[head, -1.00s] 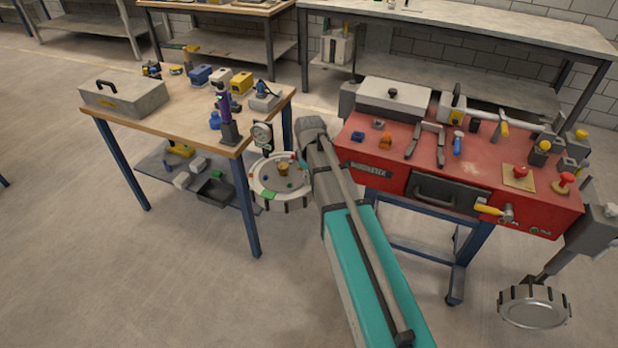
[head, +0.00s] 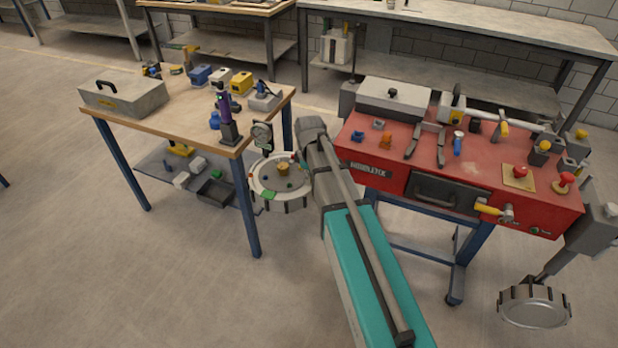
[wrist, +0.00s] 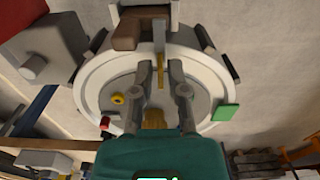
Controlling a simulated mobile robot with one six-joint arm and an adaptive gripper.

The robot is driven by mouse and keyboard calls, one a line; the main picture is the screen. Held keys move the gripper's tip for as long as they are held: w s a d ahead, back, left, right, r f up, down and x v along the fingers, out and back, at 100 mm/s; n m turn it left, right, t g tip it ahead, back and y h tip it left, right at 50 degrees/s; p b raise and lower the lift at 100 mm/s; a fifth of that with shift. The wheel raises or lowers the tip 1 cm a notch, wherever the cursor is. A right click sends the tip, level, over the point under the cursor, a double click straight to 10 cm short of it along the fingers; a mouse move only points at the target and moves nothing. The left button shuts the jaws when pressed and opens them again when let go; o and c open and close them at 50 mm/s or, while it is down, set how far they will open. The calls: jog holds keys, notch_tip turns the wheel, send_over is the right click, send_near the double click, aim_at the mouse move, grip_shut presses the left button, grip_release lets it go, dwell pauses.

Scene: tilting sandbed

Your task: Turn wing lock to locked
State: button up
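A thin brass wing (wrist: 159,74), seen edge-on, stands upright between my fingertips in the wrist view; it looks like the wing lock. My gripper (wrist: 160,68) has its two grey fingers apart, one on each side of the wing. Contact with the wing cannot be made out. Behind them is a white round plate (wrist: 97,90) with dark tabs on its rim. In the head view the white plate (head: 262,187) lies left of my forearm, with a brass piece (head: 284,168) near its middle. My gripper cannot be made out in the head view. Lock markings are not readable.
A green tab (wrist: 226,112) and a yellow knob (wrist: 118,99) sit on the plate. A dial gauge (head: 262,135) stands behind it. A wooden workbench (head: 185,120) with tools is left; a red bench (head: 480,155) with tools and knobs is right. Open floor lies in front.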

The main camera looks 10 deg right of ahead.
jog(key=shift+o, duration=0.7)
jog(key=shift+m, duration=0.4)
